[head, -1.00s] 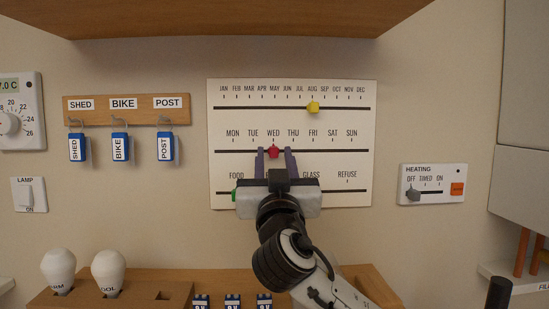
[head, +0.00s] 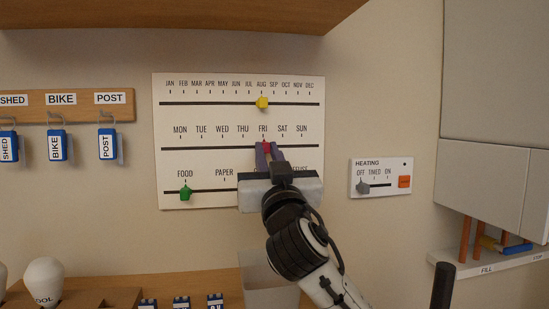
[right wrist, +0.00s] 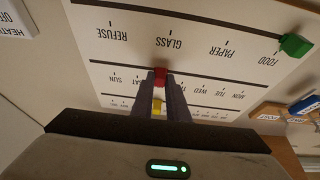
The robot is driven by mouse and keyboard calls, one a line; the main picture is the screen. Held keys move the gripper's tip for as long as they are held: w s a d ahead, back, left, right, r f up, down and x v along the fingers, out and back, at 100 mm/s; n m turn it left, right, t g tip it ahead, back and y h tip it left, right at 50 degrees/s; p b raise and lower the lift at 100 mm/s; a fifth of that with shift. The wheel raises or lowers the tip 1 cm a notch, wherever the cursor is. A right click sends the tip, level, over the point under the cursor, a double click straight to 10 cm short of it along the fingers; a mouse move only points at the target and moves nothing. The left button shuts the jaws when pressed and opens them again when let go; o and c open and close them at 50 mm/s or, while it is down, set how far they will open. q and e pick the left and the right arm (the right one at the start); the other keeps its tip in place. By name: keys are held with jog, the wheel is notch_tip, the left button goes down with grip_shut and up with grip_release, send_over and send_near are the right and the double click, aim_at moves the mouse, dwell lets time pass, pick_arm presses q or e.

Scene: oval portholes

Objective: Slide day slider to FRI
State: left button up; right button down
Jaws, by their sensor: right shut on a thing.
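The red day slider (head: 266,146) is on the middle track of the white calendar board (head: 315,190), under the FRI mark or a hair to its right. My right gripper (head: 268,152) is shut on this red knob, one finger on each side. The red knob also shows between the fingertips in the right wrist view (right wrist: 160,76), where the fingers hide some day labels. My left gripper is not in view.
A yellow slider (head: 262,103) stands near AUG on the upper track, and a green slider (head: 186,192) stands under FOOD on the lower track. A heating panel (head: 381,178) is to the right. A shelf (head: 180,14) overhangs above.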

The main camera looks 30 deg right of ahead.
jog(key=shift+a, duration=0.15)
jog(key=c, duration=1.7)
grip_release()
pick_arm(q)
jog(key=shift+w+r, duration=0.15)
pick_arm(e)
jog(key=shift+s+f, duration=0.15)
jog(key=shift+s, duration=0.05)
pick_arm(q)
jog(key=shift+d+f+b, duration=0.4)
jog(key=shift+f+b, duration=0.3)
jog(key=shift+b, duration=0.45)
pick_arm(e)
jog(key=v, duration=0.9)
jog(key=shift+s+a, duration=0.1)
jog(key=shift+s, duration=0.3)
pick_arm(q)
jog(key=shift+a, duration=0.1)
